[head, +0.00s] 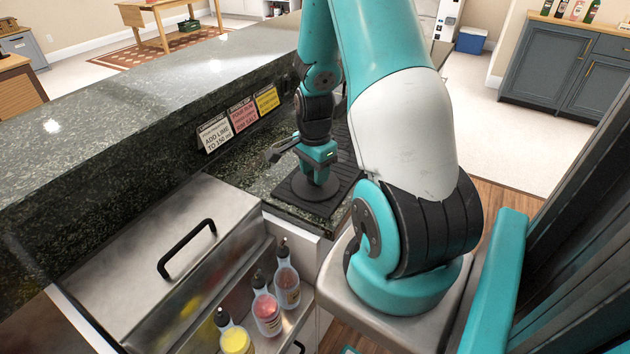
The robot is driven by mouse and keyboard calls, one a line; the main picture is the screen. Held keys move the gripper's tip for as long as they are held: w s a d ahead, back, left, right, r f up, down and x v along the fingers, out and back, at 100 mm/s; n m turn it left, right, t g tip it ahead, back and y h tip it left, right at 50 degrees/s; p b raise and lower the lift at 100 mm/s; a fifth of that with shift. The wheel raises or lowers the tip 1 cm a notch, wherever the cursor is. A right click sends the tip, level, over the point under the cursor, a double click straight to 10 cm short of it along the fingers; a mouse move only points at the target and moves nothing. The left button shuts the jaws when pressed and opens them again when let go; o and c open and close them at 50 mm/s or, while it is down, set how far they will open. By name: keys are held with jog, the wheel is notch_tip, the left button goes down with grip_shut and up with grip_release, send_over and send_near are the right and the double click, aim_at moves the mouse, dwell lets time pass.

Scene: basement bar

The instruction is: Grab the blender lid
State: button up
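My arm reaches over the bar's lower counter, and my gripper (316,172) is at its lower end, above a black ribbed mat (345,178). A dark, round, flat piece (312,192) lies directly under the gripper on the mat. It may be the blender lid, but I cannot tell for sure. The gripper's fingers are too small and dark to make out, so I cannot tell whether they are open, shut or touching the round piece. A grey part (280,148) sticks out to the left at the wrist. No blender jar can be made out.
Three cards, white (214,134), pink (243,114) and yellow (267,100), stand against the raised granite counter (130,90). A steel lid with a black handle (187,247) is at front left. Three squeeze bottles (265,305) stand in a steel well below the mat.

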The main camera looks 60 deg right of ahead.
jog(key=shift+c, duration=0.7)
jog(key=shift+r, duration=0.1)
